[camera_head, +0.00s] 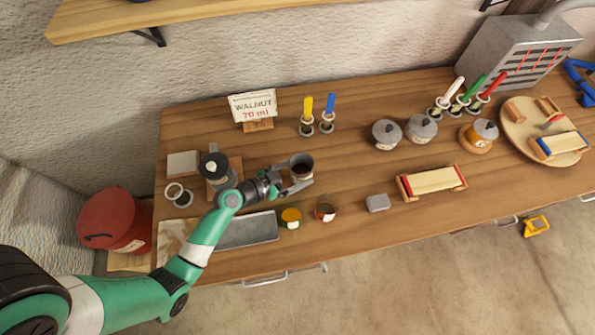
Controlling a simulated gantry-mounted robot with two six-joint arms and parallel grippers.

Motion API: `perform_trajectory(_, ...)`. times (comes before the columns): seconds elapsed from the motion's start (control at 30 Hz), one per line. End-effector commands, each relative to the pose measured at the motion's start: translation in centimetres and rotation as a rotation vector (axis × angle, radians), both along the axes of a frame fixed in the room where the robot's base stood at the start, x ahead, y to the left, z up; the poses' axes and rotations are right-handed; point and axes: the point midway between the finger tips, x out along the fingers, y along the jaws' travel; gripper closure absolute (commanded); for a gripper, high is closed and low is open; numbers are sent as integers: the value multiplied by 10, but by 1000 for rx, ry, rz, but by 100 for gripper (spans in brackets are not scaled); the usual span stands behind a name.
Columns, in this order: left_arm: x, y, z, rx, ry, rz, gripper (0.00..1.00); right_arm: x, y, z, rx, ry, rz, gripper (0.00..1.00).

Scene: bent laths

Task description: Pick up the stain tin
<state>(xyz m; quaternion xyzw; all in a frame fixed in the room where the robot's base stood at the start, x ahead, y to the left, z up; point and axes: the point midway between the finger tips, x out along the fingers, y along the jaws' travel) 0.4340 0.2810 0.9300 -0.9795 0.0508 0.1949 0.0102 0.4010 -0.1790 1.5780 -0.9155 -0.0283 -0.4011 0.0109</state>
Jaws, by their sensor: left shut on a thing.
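My left gripper (293,180) is shut on a grey open tin (302,162) with dark brown inside. The tin is upright near the middle of the bench; I cannot tell whether it touches the top. I see no readable label on it, so I cannot tell for sure that it is the stain tin. Two small pots are nearer the front edge: one with a yellow-orange top (291,217) and a brown one (326,211). A sign (253,106) reading "WALNUT 70 ml" stands at the back. My right gripper is not in view.
A grey tray (247,232) lies partly behind my left arm. Several lidded pots, including a grey one (385,133), stand right of centre. Brushes (308,110) stand behind the held tin.

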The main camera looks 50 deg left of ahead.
Motion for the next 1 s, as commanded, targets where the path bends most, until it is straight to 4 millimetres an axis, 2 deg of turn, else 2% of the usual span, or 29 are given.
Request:
perform_trajectory(0.1,0,0,17,1,-3,1,83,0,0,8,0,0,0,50)
perform_trajectory(0.6,-40,-35,77,0,-2,-1,83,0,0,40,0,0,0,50)
perform_trajectory(1.0,-81,-72,98,-1,1,-3,83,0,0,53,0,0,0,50)
